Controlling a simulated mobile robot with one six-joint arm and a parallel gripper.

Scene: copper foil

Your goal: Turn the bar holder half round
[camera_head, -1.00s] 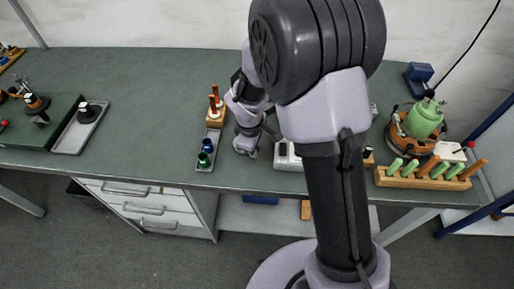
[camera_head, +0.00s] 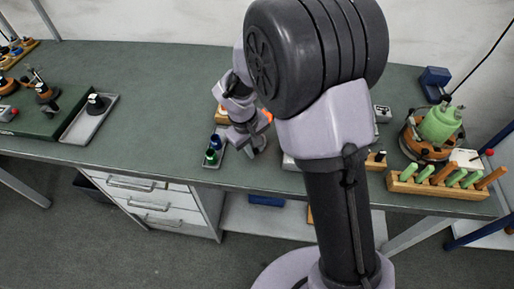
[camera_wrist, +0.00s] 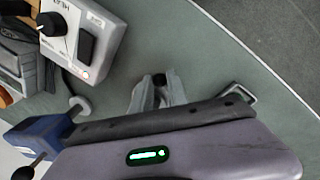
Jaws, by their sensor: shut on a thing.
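A small wooden block (camera_head: 221,116), which carried upright copper-coloured bars, stands behind my forearm in the head view, mostly hidden. My gripper (camera_head: 252,146) is low over the bench, right of the small tray. In the wrist view my gripper (camera_wrist: 159,92) is shut on a small dark thing (camera_wrist: 159,79), too little visible to name. An orange-red spot (camera_head: 267,115) shows beside my wrist.
A grey tray (camera_head: 217,157) with blue and green pieces lies left of my gripper. A white box with a knob (camera_wrist: 85,38) and a blue object (camera_wrist: 38,133) are near in the wrist view. A green-topped device (camera_head: 437,127) stands right. Bench between the trays is clear.

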